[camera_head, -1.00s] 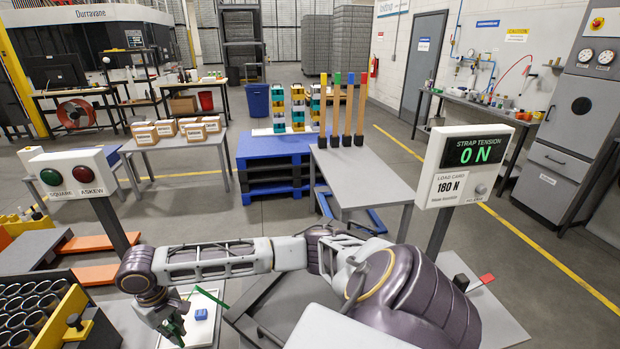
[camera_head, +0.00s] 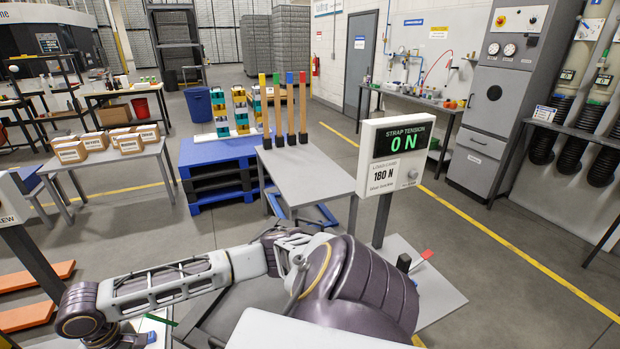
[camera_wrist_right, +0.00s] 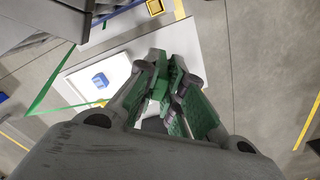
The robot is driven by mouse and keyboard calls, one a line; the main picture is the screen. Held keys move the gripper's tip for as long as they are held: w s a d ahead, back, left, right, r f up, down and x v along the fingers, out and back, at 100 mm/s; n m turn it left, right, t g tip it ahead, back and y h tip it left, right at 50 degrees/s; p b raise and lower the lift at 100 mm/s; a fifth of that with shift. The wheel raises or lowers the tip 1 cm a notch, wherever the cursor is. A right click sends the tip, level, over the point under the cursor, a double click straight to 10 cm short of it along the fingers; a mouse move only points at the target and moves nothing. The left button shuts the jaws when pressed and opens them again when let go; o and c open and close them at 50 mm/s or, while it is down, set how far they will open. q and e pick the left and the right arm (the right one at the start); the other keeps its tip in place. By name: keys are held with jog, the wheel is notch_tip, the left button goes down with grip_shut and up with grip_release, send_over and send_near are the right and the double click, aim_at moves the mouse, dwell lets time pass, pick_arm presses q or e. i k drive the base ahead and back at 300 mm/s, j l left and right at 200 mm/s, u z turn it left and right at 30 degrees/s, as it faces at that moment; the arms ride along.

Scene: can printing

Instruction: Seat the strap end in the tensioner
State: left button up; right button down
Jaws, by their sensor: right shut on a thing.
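My right gripper (camera_wrist_right: 165,88) shows in the wrist view, closed on a green piece that looks like the strap end (camera_wrist_right: 158,86). The fingers cover part of it, and green also shows along the fingers. A thin green strip (camera_wrist_right: 42,97) runs at the left of that view. In the head view my right arm reaches across to the lower left; its gripper is mostly cut off by the bottom edge. A bit of green strip (camera_head: 160,320) shows beside it. I cannot identify the tensioner surely. My left gripper is out of view.
A strap tension display (camera_head: 396,151) reads 0 N, with a 180 N load card. A red-tipped piece (camera_head: 427,254) stands on a grey plate (camera_head: 440,295) at the lower right. A blue block (camera_wrist_right: 100,80) lies on a white sheet (camera_wrist_right: 88,72). A grey table (camera_head: 308,178) holds several coloured-top posts.

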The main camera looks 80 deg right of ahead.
aim_at(403, 264)
jog(key=k+l, duration=0.15)
jog(key=k, duration=0.35)
jog(key=k+l+u, duration=0.1)
jog(key=k, duration=0.4)
jog(key=k+l+u, duration=0.2)
jog(key=k+l, duration=1.65)
jog(key=l, duration=0.4)
jog(key=k+l+u, duration=0.15)
jog(key=l, duration=0.3)
jog(key=i+l, duration=0.1)
jog(key=l, duration=0.6)
jog(key=j+u, duration=0.05)
